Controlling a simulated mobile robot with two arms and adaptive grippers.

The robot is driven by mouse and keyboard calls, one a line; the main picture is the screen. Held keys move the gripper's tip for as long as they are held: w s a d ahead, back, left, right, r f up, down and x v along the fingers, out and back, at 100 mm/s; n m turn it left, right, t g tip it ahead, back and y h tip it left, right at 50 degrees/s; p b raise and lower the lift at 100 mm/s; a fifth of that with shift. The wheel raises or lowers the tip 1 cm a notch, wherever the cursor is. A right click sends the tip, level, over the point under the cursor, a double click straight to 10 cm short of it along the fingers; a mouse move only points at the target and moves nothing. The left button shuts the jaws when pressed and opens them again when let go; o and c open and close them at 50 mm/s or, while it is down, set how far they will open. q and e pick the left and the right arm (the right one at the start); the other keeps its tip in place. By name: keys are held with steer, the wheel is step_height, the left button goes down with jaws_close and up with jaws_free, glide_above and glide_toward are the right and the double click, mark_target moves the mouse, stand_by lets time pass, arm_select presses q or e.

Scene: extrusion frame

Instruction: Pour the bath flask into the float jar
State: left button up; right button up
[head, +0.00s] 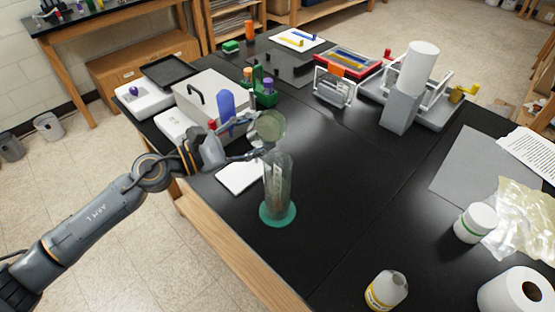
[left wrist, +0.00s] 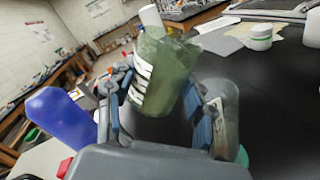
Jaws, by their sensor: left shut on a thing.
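The bath flask (head: 269,127) is a clear vessel with a greenish tint, held in my left gripper (head: 256,148) above the table. It looks tipped, with a round end facing the head camera. In the left wrist view the flask (left wrist: 165,72), with white markings, sits between the two blue-padded fingers. The float jar (head: 277,187) is a tall clear cylinder standing upright on a green round foot. The held flask is just above and beside its top. The jar (left wrist: 226,105) shows partly behind the right finger in the wrist view. Liquid level and any stream cannot be made out. My right gripper is out of view.
A white pad (head: 240,176) lies left of the jar. A blue bottle (head: 226,107) and a grey box (head: 207,97) stand close behind the gripper. The black table right of the jar is clear.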

arm_select(q)
steer(key=shift+s+r+m, duration=0.15)
steer(key=shift+r+m, duration=0.3)
steer(key=shift+m, duration=0.45)
steer(key=shift+r+m, duration=0.3)
steer(key=shift+m, duration=0.4)
stand_by(1.0)
steer(key=shift+f+m+b, duration=0.3)
steer(key=shift+f+m, duration=0.05)
steer(key=shift+m, duration=0.45)
stand_by(1.6)
steer(key=shift+s+d+r+m, duration=0.15)
steer(key=shift+r+m, duration=0.25)
steer(key=shift+m, duration=0.5)
stand_by(1.2)
steer(key=shift+f+m+b, duration=0.25)
steer(key=shift+m+b, duration=0.15)
steer(key=shift+b, duration=0.1)
stand_by(0.4)
